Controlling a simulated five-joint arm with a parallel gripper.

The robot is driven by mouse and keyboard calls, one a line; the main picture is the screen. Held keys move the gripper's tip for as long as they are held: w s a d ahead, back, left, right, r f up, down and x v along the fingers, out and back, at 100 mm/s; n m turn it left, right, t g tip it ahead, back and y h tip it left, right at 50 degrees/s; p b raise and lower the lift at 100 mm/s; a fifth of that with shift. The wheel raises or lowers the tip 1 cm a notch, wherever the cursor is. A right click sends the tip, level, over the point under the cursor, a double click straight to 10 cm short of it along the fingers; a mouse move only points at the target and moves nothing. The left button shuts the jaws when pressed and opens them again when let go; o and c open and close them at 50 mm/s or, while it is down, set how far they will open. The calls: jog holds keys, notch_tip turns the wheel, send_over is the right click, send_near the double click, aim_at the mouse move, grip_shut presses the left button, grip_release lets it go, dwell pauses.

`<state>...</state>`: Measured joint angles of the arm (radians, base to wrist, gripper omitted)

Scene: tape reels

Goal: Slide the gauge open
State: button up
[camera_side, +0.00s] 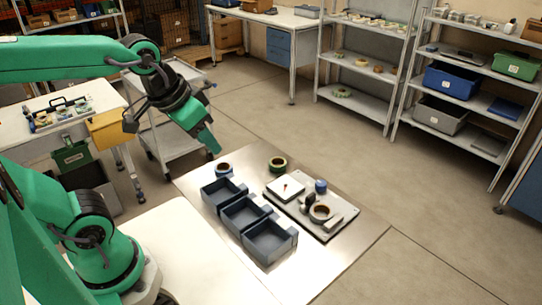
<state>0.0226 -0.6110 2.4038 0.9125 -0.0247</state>
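A flat dark-edged board (293,196) lies on the right part of the metal table. It bears a white plate (284,190) with a small dark peg, a blue round piece (321,186), a brown tape reel (320,212) and small grey blocks (333,223). This looks like the gauge, but its sliding part is too small to tell. My gripper (212,147) points down above the table's far left corner, up and left of the board and apart from it. Its green fingers overlap, and I cannot tell whether they are open or shut.
Three dark blue bins (268,243) stand in a row left of the board. Bare metal table (350,250) is free at the front right. Shelves (370,108) stand farther back.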

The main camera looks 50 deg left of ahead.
jog(key=w+d+g, duration=0.1)
jog(key=w+d, duration=0.1)
jog(key=w, duration=0.5)
jog(key=g, duration=0.4)
send_near(311, 195)
jog(key=shift+s+a, duration=0.2)
jog(key=shift+a, duration=0.05)
jog(key=shift+w+d+f, duration=0.15)
jog(key=shift+w+f, duration=0.1)
jog(key=shift+f, duration=0.15)
jog(key=shift+f, duration=0.1)
jog(key=shift+f, duration=3.8)
jog(key=shift+c, duration=0.5)
grip_shut()
